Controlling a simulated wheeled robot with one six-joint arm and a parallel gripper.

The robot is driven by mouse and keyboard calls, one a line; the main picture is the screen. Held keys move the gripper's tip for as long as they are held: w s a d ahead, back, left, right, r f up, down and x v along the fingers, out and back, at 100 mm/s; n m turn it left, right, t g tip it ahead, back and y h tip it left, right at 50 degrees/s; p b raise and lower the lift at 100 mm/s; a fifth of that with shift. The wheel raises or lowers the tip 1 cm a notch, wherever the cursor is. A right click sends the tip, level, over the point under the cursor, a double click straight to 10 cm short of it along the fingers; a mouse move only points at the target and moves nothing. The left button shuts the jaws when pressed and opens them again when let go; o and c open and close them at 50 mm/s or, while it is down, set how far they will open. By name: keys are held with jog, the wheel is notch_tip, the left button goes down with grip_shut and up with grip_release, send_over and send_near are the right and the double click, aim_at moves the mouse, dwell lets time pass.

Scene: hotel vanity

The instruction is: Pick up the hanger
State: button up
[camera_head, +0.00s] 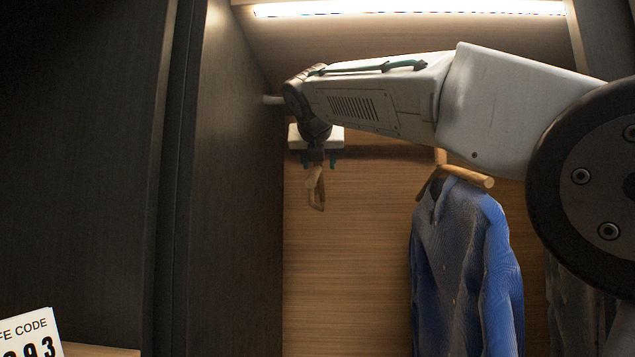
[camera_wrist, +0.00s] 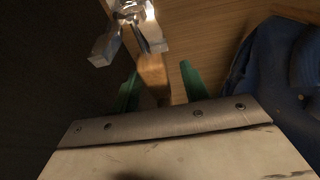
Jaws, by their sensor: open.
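An empty wooden hanger (camera_head: 316,188) hangs near the left wall of the closet, seen nearly edge-on. In the wrist view, its wooden body (camera_wrist: 153,74) stands between the two green fingers of my gripper (camera_wrist: 160,82), with a gap visible on the right. My gripper (camera_head: 319,162) is open in the head view, with its fingers either side of the hanger's upper part. A metal hook and pale fittings (camera_wrist: 130,14) show above the hanger in the wrist view. The hanger's lower part is hidden there by my gripper's body.
A blue garment (camera_head: 465,265) hangs on another wooden hanger (camera_head: 468,177) to the right. It also shows in the wrist view (camera_wrist: 278,75). The dark side wall (camera_head: 230,200) is close on the left. A lit strip (camera_head: 410,9) runs along the top. A code card (camera_head: 30,335) stands at lower left.

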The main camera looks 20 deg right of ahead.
jog(key=shift+w+d+f, duration=0.15)
jog(key=shift+w, duration=0.15)
grip_shut()
jog(key=shift+r, duration=0.2)
jog(key=shift+r, duration=0.25)
send_over(312, 175)
jog(key=shift+w+d+r, duration=0.1)
jog(key=shift+w+r, duration=0.25)
jog(key=shift+r, duration=0.05)
jog(key=shift+s, duration=0.35)
jog(key=shift+f, duration=0.15)
